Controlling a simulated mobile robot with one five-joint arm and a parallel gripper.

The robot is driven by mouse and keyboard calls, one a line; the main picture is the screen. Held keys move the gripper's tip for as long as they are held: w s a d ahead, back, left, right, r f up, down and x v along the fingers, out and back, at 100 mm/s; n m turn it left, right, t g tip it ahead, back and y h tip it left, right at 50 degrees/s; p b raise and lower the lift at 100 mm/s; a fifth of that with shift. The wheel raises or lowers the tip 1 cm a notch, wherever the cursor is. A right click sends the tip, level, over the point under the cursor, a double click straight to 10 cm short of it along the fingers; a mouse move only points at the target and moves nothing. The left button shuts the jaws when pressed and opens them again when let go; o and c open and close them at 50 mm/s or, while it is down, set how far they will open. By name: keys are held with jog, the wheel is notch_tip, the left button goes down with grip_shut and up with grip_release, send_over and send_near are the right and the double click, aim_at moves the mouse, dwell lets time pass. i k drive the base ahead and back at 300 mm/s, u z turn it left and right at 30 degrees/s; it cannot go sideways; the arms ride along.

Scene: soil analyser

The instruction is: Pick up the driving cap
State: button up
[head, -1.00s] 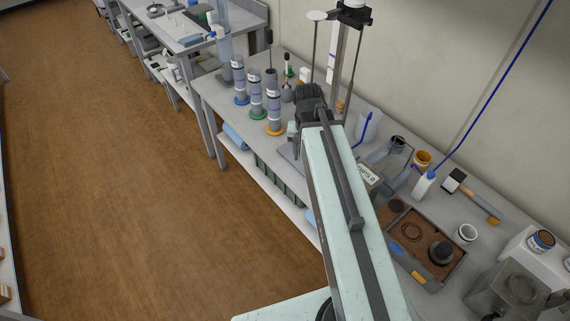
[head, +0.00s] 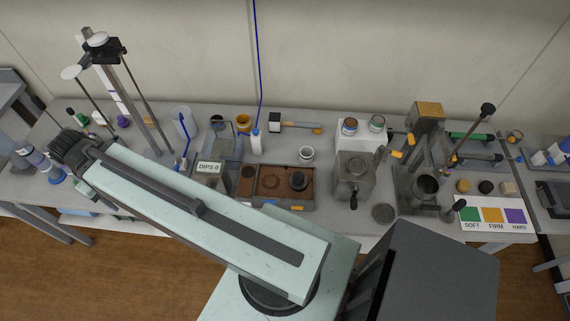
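No part in the head view is plainly marked as the driving cap, and I cannot tell which one it is. My gripper (head: 66,146) is at the far left, above the bench's left part and far from these. Its fingers are hidden, and nothing held shows.
The bench (head: 335,222) is crowded. A tall stand (head: 130,90) rises beside my gripper. A grey metal box (head: 354,178) and a press-like device (head: 425,165) stand right of centre. A SOFT/FIRM/HARD card (head: 494,219) lies at the right front.

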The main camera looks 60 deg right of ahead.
aim_at(298, 180)
jog(key=z, duration=1.2)
jog(key=k, duration=1.05)
jog(key=z, duration=0.5)
jog(key=i, duration=1)
jog(key=z, duration=0.1)
